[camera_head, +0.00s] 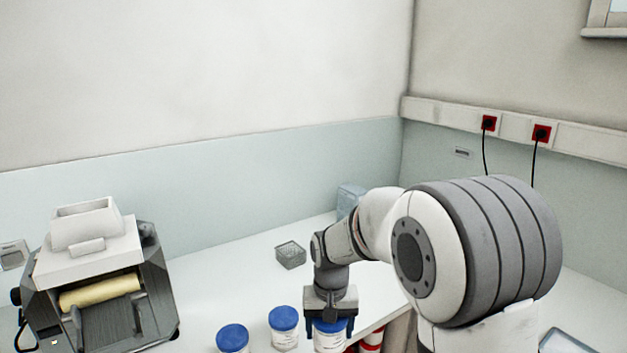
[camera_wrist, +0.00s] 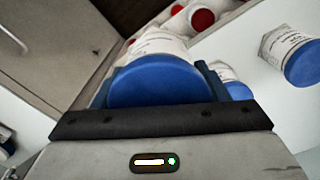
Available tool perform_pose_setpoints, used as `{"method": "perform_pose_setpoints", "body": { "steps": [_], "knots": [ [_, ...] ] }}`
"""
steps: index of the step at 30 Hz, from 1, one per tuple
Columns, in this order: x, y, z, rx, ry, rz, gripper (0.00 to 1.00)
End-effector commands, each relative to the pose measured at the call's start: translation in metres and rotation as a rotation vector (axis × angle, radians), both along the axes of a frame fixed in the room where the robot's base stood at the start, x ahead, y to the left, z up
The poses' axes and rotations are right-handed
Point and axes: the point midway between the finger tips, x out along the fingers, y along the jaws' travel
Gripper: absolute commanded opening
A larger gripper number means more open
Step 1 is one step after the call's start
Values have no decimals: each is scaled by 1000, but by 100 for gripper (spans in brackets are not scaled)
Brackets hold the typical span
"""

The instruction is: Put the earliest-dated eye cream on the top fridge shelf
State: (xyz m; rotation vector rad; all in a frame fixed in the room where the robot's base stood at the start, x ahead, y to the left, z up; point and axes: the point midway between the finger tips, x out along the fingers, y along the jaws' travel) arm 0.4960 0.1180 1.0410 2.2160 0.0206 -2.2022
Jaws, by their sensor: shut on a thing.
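My gripper (camera_head: 330,322) is shut on a white jar with a blue lid (camera_head: 329,342) near the counter's front edge. In the wrist view the held jar (camera_wrist: 155,82) sits between the dark fingers, its blue lid towards the camera. I cannot tell whether it touches the counter. Two more blue-lidded white jars stand to its left, a near one (camera_head: 233,338) and a middle one (camera_head: 284,327). They also show at the right of the wrist view. The labels bear print too small to read. No fridge shelf is recognisable.
A roller mill (camera_head: 100,285) stands at the left. A small grey grid rack (camera_head: 290,254) and a pale translucent box (camera_head: 349,200) are at the back of the white counter (camera_head: 230,280). Red-lidded white jars (camera_wrist: 202,19) lie beyond the counter's edge.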

Motion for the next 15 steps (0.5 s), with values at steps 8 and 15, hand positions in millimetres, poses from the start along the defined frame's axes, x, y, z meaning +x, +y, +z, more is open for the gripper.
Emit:
{"method": "perform_pose_setpoints", "body": {
  "steps": [8,15],
  "knots": [
    [12,-21,-50,-1,4,8,36],
    [20,-68,-110,-1,8,-10,36]
  ]
}}
